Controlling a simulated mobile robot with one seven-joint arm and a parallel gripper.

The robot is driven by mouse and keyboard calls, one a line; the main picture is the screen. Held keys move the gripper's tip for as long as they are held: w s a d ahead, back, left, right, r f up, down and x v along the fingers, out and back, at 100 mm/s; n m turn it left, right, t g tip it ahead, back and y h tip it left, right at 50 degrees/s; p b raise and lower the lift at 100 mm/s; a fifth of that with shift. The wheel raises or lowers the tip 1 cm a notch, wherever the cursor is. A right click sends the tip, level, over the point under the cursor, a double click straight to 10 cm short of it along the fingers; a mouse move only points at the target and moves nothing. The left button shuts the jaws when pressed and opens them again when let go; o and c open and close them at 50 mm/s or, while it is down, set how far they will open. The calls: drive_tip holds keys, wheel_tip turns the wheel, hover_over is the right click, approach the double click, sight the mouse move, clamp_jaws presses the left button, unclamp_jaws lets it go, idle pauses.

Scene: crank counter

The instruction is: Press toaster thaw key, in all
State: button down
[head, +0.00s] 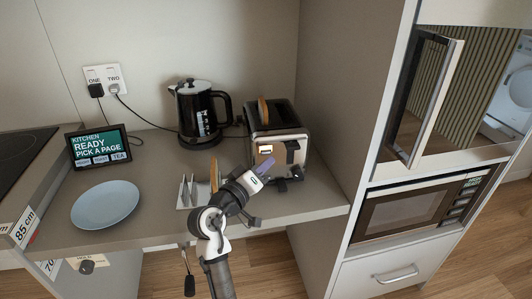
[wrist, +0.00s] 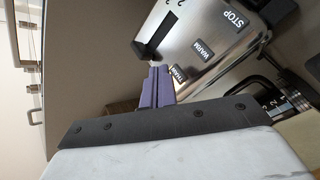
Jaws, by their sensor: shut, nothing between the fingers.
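The toaster (head: 280,137), black and silver, stands on the counter against the tall cabinet, with a slice of bread in its top. In the wrist view its metal face (wrist: 190,30) shows tilted, with keys marked STOP (wrist: 237,19), WARM (wrist: 204,49) and, lowest, a small one that seems to read THAW (wrist: 179,73). My gripper (head: 267,165) is in front of the toaster's lower face. Its purple fingers (wrist: 154,70) are shut and empty, their tips just beside the thaw key. I cannot tell whether they touch it.
A rack (head: 185,192) with a bread slice stands left of my arm. A black kettle (head: 198,112) is behind, a blue plate (head: 105,205) and a screen (head: 99,147) reading "READY PICK A PAGE" at left. The microwave (head: 410,211) is in the cabinet at right.

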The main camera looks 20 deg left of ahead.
drive_tip(key=shift+s+d, duration=0.55)
drive_tip(key=shift+s, duration=0.35)
drive_tip(key=shift+s+d, duration=0.5)
drive_tip(key=shift+s, duration=0.35)
